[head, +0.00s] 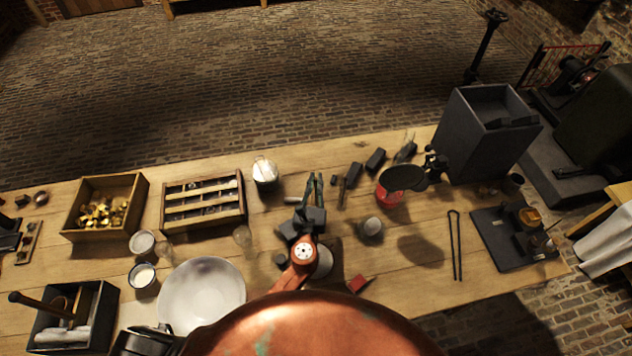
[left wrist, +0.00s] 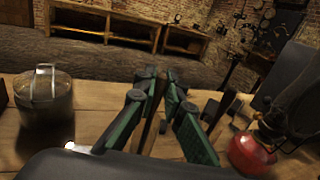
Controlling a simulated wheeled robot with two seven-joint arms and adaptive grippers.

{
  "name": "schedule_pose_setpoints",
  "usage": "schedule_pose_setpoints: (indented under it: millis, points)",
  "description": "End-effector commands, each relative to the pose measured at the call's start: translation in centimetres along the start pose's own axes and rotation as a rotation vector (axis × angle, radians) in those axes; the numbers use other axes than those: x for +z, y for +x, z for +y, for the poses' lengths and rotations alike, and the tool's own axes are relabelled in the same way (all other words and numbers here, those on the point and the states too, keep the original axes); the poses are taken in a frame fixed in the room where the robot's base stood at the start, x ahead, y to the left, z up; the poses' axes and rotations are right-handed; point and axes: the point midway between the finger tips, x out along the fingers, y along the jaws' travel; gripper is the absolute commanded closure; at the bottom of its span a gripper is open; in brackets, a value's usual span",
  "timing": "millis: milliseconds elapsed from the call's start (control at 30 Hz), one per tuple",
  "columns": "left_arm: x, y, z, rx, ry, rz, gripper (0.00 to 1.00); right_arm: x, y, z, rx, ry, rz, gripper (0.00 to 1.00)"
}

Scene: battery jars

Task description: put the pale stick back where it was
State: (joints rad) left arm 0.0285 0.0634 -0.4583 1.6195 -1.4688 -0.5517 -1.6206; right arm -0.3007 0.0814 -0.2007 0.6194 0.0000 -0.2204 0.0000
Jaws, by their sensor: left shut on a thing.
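My left gripper (head: 312,180) is over the middle of the table with its green fingers pointing away from me. In the left wrist view the fingers (left wrist: 158,85) are closed on a slim upright stick (left wrist: 151,118), which looks brown in this light. Its lower end is hidden by the gripper. In the head view the fingers hide most of it. A small pale piece (head: 293,199) lies just left of the gripper; I cannot tell what it is.
A glass jar (head: 265,172) stands left of the gripper, also in the left wrist view (left wrist: 45,105). Dark blocks (head: 375,159), a red pot (head: 389,198) and a grey box (head: 485,125) are to the right. A compartment tray (head: 203,222) and white bowl (head: 202,290) are left.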

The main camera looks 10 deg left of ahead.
Motion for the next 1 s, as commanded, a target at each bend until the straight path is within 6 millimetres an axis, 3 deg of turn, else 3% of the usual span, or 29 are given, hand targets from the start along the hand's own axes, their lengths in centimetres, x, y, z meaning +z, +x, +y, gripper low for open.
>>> schedule_pose_setpoints:
  millis: [233,267,500,867,1000]
  points:
    - [-0.4,0.0,0.0,0.0,0.0,0.0,1.0,0.0,0.3,0.1,0.001,0.0,0.0,0.6]
    - [-0.3,0.0,0.0,0.0,0.0,0.0,0.9,0.0,0.2,0.1,0.001,0.0,0.001,0.6]
    - [-0.2,0.0,0.0,0.0,0.0,0.0,0.73,-0.1,0.2,0.1,0.001,0.0,0.001,0.6]
    - [0.2,-0.1,0.0,0.0,-0.002,0.0,0.73,-0.2,-0.2,-0.1,-0.001,0.001,0.003,0.6]
    - [-0.1,-2.2,0.1,0.002,-0.001,0.002,0.73,-0.2,-0.1,-0.2,-0.002,0.002,0.004,0.6]
